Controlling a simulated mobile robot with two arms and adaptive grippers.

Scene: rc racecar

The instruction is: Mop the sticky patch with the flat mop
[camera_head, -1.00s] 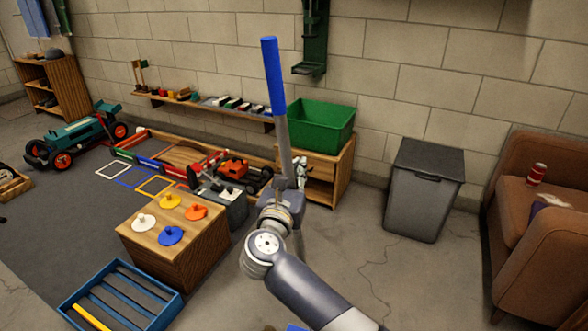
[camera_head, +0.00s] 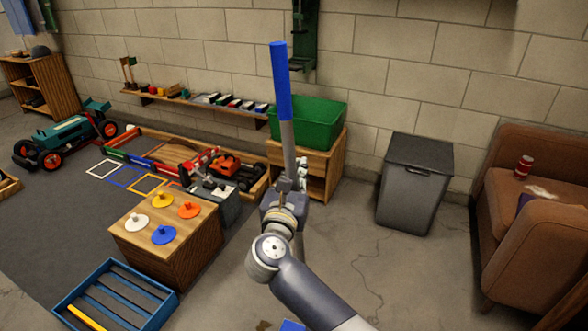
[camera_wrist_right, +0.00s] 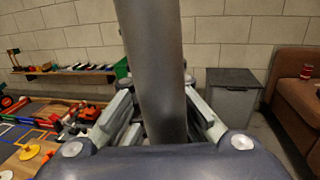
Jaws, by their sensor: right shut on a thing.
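The flat mop stands nearly upright, with a blue grip (camera_head: 280,80) on top of a grey shaft. My right gripper (camera_head: 284,195) is shut on the shaft, which also runs up between the fingers in the right wrist view (camera_wrist_right: 158,80). Part of a blue piece (camera_head: 292,325), seemingly the mop head, shows on the floor at the bottom edge, below my arm. A small brown mark (camera_head: 264,325) lies just left of it, cut off by the edge; I cannot tell whether it is the sticky patch. My left gripper is out of view.
A wooden box (camera_head: 168,255) with coloured knobs and a blue slatted crate (camera_head: 115,297) stand to the left. A low cabinet (camera_head: 318,172) with a green bin (camera_head: 308,122), a grey trash bin (camera_head: 414,183) and a brown armchair (camera_head: 530,245) stand behind and right. Concrete floor (camera_head: 400,275) is clear between.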

